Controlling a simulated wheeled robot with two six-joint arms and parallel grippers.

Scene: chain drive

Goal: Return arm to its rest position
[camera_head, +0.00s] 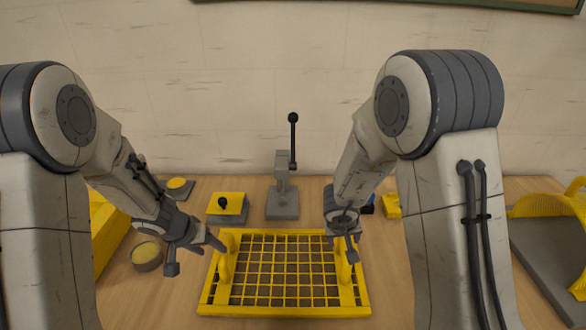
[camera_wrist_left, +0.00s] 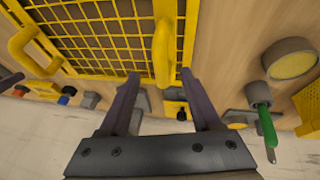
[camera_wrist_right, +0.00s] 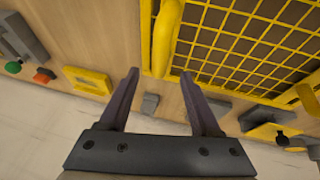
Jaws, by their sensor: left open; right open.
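A yellow wire-grid basket (camera_head: 285,311) with a handle on each side sits on the wooden table. My left gripper (camera_head: 197,258) is open beside its left handle (camera_head: 226,262). In the left wrist view, the open fingers (camera_wrist_left: 160,75) point toward that handle (camera_wrist_left: 162,50), with nothing held. My right gripper (camera_head: 347,247) is open by the right handle (camera_head: 341,266), which it partly hides. In the right wrist view, the fingers (camera_wrist_right: 160,73) are apart and empty, with the handle (camera_wrist_right: 164,40) just beyond. I cannot tell how close either gripper is to touching.
A grey lever press (camera_head: 283,200) and a yellow-topped box with a black knob (camera_head: 228,208) stand behind the basket. A round cup (camera_head: 147,256) is at left. A grey and yellow fixture (camera_head: 548,250) is at right. A wall closes the back.

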